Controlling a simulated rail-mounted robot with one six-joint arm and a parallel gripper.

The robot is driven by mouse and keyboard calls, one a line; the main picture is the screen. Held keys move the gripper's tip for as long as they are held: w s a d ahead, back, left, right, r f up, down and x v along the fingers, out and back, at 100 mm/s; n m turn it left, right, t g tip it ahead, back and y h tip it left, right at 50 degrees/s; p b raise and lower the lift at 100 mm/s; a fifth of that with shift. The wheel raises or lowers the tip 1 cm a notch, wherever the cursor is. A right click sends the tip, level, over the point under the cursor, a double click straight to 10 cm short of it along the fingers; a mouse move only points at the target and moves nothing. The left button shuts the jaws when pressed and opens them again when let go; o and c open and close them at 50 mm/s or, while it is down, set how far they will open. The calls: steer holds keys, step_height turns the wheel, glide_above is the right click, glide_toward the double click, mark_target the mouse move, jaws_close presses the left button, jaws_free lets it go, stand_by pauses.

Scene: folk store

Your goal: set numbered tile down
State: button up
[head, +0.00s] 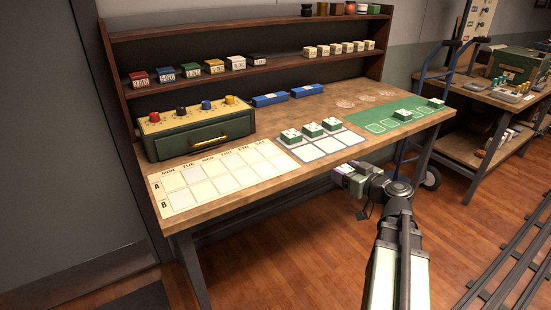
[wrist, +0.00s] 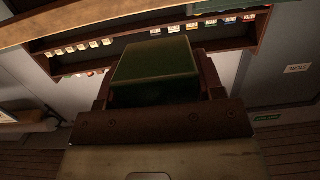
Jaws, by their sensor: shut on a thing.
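My gripper (head: 350,178) is in front of the bench's front edge, apart from the bench top. In the wrist view it is shut on a dark green block, the numbered tile (wrist: 155,65); no number shows on the side I see. Several green tiles with white tops stand on the bench. Three sit in a row (head: 312,130) along the back of the pale gridded mat (head: 325,146), whose front squares look empty. Others stand on the green mat (head: 380,127) at right, one near its middle (head: 402,114) and one at its far right (head: 436,103).
A day-marked sheet (head: 200,187) lies at the left front of the bench (head: 270,198). A green drawer box (head: 185,137) with coloured knobs stands behind it. Blue boxes (head: 270,99) lie at the back. Shelves (head: 230,73) hold small boxes. A blue hand truck (head: 453,60) stands at right.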

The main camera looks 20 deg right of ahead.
steer(key=shift+w+d, duration=0.1)
steer(key=shift+d, duration=0.05)
glide_toward(308, 153)
steer(key=w, duration=0.2)
steer(key=w+a+r, duration=0.1)
steer(key=w, duration=0.1)
steer(key=w+r, duration=0.1)
steer(key=w, duration=0.1)
steer(key=shift+w+a, duration=0.15)
steer(key=shift+w, duration=0.05)
steer(key=x, duration=0.3)
steer(key=shift+w+r, duration=0.25)
steer(key=shift+w, duration=0.1)
steer(key=shift+a+f+b, duration=0.1)
steer(key=shift+f+b, duration=0.4)
steer(key=shift+s+r, duration=0.1)
steer(key=shift+r, duration=0.1)
steer(key=shift+f, duration=0.25)
steer(key=o, duration=1)
steer(key=shift+r, duration=0.1)
